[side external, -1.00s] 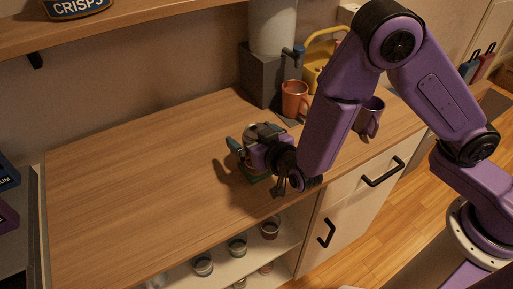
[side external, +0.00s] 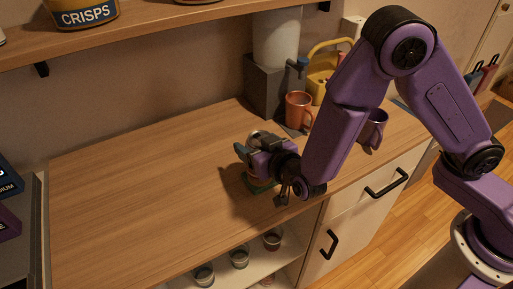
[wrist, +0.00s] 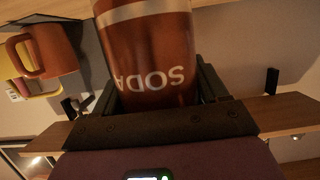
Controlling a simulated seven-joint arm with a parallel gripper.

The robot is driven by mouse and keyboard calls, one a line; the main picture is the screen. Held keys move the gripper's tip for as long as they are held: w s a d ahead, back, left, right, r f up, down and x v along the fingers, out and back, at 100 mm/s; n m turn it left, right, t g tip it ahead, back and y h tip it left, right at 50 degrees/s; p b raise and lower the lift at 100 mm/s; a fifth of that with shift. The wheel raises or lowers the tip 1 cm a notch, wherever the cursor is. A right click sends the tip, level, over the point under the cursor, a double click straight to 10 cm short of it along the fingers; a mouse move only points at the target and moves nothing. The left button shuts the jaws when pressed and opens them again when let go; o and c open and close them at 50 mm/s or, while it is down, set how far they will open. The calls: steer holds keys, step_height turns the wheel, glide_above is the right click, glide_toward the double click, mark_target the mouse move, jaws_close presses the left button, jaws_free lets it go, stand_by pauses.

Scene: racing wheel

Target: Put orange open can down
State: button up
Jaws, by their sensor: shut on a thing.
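The soda can (wrist: 150,45) is dark orange-red with a pale band and the word SODA, upside down in the wrist view. It fills the space between the two black fingers of my gripper (wrist: 160,88), which is shut on it. In the side external view my gripper (side external: 250,160) is low over the wooden counter (side external: 140,190), near its front edge. There the gripper hides most of the can. A green patch shows just under the gripper; I cannot tell what it is. I cannot tell whether the can touches the counter.
An orange mug (side external: 298,108) and a grey block with a pale cylinder (side external: 275,40) stand behind. A purple mug (side external: 373,130) stands to the right, near my arm. A yellow object (side external: 322,72) is at the back. The counter's left side is clear. Cups (side external: 239,257) sit on the shelf below.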

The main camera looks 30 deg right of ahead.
step_height(320, 180, up, 2)
steer(key=shift+r, duration=0.15)
steer(key=shift+s+d+r, duration=3.45)
steer(key=shift+s+r, duration=1.4)
steer(key=shift+s, duration=1.05)
steer(key=w+a+f+n+y, duration=0.2)
steer(key=w+a+n+y, duration=0.15)
steer(key=w+a, duration=1.05)
steer(key=shift+g+y, duration=0.3)
steer(key=shift+y, duration=0.05)
steer(key=shift+w+a+f, duration=1.45)
steer(key=shift+w+f, duration=0.25)
steer(key=shift+f, duration=0.35)
steer(key=shift+w+a+f, duration=1.45)
steer(key=shift+w+f, duration=0.3)
steer(key=shift+f, duration=0.3)
steer(key=shift+w+a+f, duration=1.45)
steer(key=shift+w+f, duration=0.25)
steer(key=shift+f, duration=0.35)
steer(key=shift+f, duration=0.15)
